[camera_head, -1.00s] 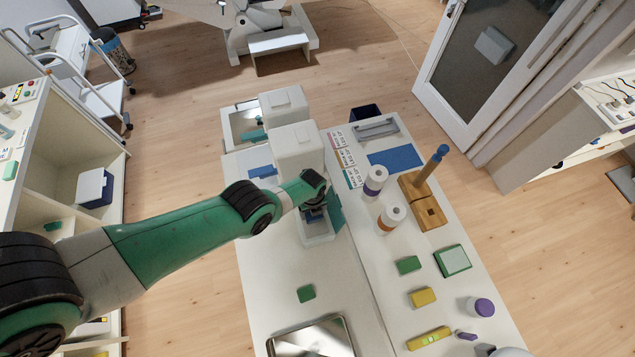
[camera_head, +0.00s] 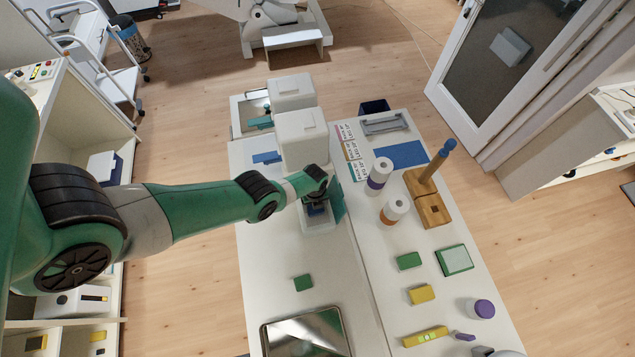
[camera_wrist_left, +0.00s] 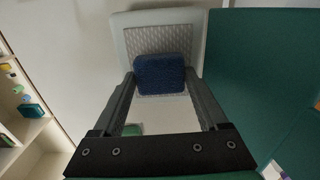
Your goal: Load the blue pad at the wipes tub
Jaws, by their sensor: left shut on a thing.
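My left gripper (camera_head: 317,206) is at the front of the nearer white boxy unit (camera_head: 302,138), low over its pale base (camera_head: 322,226). In the left wrist view it is shut on the blue pad (camera_wrist_left: 160,75), which sits between the two dark fingers. A pale tray with a textured grey face (camera_wrist_left: 158,42) lies behind the pad; I cannot tell whether they touch. Two white tubs, one purple-banded (camera_head: 380,172) and one orange-banded (camera_head: 394,208), stand to the right. No label tells me which thing is the wipes tub. My right gripper is not in view.
A teal panel (camera_head: 337,197) stands right beside the gripper and fills the right of the wrist view (camera_wrist_left: 260,80). A wooden block with a blue-tipped peg (camera_head: 430,190), green pads and a yellow block (camera_head: 421,294) lie right. A metal tray (camera_head: 305,333) is in front.

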